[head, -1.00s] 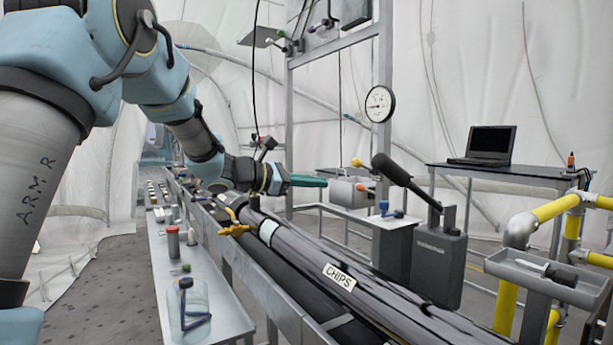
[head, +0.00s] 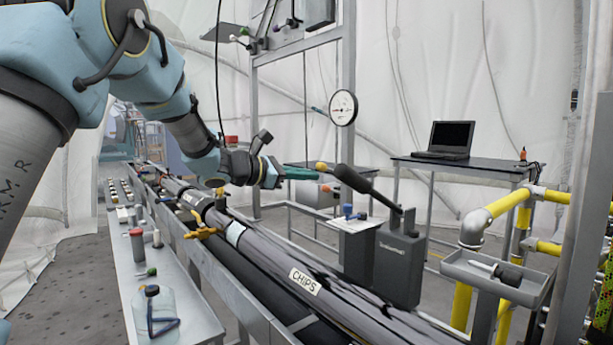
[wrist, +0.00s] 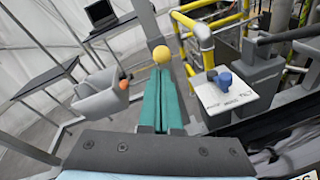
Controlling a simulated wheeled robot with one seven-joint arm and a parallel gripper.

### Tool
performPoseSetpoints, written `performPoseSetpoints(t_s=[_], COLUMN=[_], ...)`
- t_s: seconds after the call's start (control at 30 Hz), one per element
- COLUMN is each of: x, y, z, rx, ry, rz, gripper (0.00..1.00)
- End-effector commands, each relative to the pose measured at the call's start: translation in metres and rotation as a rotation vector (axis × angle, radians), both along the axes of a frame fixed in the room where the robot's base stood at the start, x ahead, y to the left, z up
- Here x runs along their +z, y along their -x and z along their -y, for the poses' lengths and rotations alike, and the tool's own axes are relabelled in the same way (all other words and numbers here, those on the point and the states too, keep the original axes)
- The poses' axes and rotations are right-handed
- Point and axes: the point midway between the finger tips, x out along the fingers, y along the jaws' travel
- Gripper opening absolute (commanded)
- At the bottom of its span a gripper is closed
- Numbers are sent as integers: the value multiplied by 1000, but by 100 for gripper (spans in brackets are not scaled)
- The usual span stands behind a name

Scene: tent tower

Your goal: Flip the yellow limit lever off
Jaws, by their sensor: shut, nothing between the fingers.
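A yellow ball knob (head: 321,166), which looks like the limit lever's tip, stands by the control box with the white label plate (head: 352,224). In the wrist view the yellow knob (wrist: 161,55) is just beyond my fingertips. My gripper (head: 316,174) has teal fingers and is shut and empty. Its fingertips (wrist: 161,72) reach close to the knob; I cannot tell whether they touch. The lever's shaft is hidden behind the fingers. A blue knob (wrist: 223,80) sits on the plate, and an orange knob (wrist: 124,84) is to the left.
A long black-handled lever (head: 365,186) rises from a grey box (head: 399,258) right of the gripper. A grey pipe marked CHIPS (head: 303,282) runs below. A laptop table (head: 470,167) and yellow pipes (head: 508,204) stand to the right. A metal post (head: 347,80) is behind.

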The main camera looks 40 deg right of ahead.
Motion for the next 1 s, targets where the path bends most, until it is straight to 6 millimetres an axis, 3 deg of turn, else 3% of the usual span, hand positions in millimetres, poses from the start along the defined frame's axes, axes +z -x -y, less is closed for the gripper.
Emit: performPoseSetpoints(t_s=[1.0], x=[20], y=[0], z=[2], rx=[-1], ry=[-173], rz=[12], gripper=[0])
